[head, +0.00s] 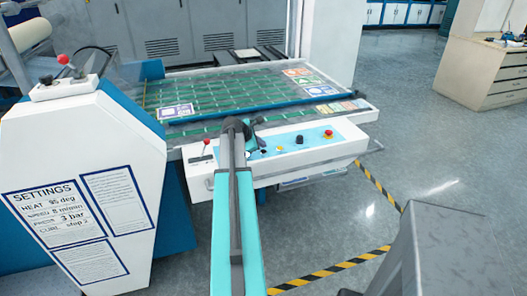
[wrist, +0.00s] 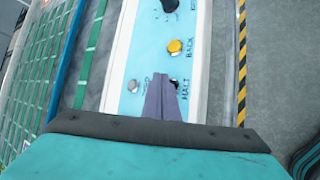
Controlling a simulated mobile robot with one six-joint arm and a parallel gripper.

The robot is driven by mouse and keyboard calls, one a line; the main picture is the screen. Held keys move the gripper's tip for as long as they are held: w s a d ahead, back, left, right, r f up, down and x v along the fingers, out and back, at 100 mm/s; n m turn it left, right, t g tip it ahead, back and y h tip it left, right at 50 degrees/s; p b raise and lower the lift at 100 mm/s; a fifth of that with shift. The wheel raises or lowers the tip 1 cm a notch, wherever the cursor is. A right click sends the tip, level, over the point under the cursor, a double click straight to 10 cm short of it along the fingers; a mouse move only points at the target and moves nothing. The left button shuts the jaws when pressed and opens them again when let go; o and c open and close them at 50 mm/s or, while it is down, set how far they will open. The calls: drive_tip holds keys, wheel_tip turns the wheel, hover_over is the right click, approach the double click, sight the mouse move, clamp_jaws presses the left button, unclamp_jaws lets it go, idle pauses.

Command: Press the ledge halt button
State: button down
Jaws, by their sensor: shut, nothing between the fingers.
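The button beside the HALT label (wrist: 185,90) is on the light blue ledge panel in the wrist view. Only a dark part of the halt button (wrist: 174,82) shows at the right of my fingertips, and the fingers hide the rest. My gripper (wrist: 159,80) is shut and empty, with its tips over the panel next to this button. I cannot tell whether they touch it. In the head view my arm reaches over the ledge panel (head: 315,142), and the gripper there is small and dark.
A yellow button (wrist: 174,46) labelled BACK and a black knob (wrist: 170,5) lie farther up the panel. A silver button (wrist: 132,85) is left of the fingers. A red button (head: 328,134) and a red-topped lever (head: 206,147) stand on the ledge.

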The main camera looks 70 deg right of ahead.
sight(262, 152)
drive_tip(key=shift+f, duration=0.8)
idle(1.0)
drive_tip(key=shift+r, duration=0.2)
drive_tip(key=shift+r+p, duration=0.5)
drive_tip(key=shift+r, duration=0.15)
drive_tip(key=shift+r, duration=0.1)
idle(0.3)
drive_tip(key=shift+r+p, duration=1.7)
drive_tip(key=shift+r, duration=0.7)
drive_tip(key=shift+s, duration=0.15)
